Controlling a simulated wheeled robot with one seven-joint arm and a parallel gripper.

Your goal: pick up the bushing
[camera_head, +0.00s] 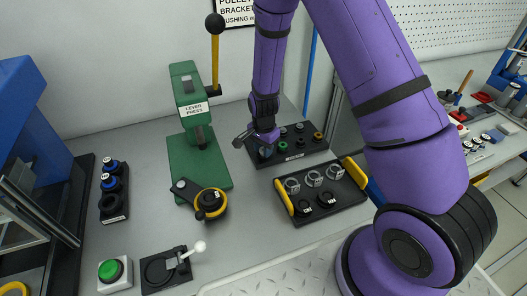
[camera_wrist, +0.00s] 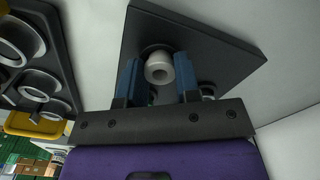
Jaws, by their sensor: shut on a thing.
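In the head view my gripper (camera_head: 265,151) is low over the left part of the same black tray (camera_head: 309,151), and the held bushing is hidden there.
Several other small parts, one green (camera_head: 283,146), sit in the tray. A black crate with yellow handles (camera_head: 284,197) holding rings stands in front. A green lever press (camera_head: 186,85) stands to the left.

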